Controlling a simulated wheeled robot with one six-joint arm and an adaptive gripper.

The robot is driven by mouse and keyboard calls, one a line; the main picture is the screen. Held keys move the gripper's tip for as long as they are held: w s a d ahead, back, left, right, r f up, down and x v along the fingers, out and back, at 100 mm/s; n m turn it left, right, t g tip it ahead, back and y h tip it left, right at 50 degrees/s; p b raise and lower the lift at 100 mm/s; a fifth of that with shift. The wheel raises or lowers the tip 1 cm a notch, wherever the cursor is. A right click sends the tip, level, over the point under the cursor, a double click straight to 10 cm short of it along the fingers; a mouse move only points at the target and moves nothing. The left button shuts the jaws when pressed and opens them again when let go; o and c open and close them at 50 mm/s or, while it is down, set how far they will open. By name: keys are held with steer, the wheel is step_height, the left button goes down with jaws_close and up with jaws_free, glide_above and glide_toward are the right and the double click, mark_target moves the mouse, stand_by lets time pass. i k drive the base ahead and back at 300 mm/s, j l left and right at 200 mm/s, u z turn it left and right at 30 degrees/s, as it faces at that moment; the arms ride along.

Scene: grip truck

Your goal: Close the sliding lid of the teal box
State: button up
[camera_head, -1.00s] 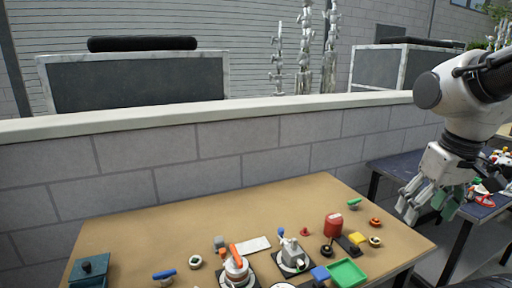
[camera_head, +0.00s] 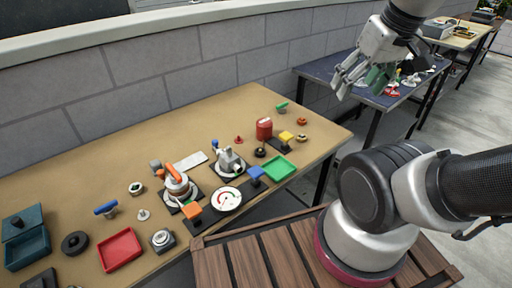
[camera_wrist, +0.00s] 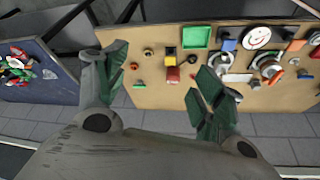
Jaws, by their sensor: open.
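The teal box (camera_head: 28,251) stands at the far left of the tan table in the head view. Its teal lid (camera_head: 22,222) with a dark knob sits toward the back, and the front part of the box shows open. My gripper (camera_head: 362,78) is open and empty, raised at the upper right near the dark table, far from the box. In the wrist view my gripper's fingers (camera_wrist: 160,85) are spread wide above the right end of the tan table. The box is not seen in the wrist view.
On the tan table (camera_head: 120,165) lie a red tray (camera_head: 121,250), a green tray (camera_head: 278,168), a round gauge (camera_head: 226,198), a red can (camera_head: 264,128) and a black round piece (camera_head: 75,243) beside the box. A grey block wall (camera_head: 130,95) runs behind. A dark table (camera_head: 330,72) stands at right.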

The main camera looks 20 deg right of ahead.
mark_target(18, 224)
steer(key=u, duration=1.7)
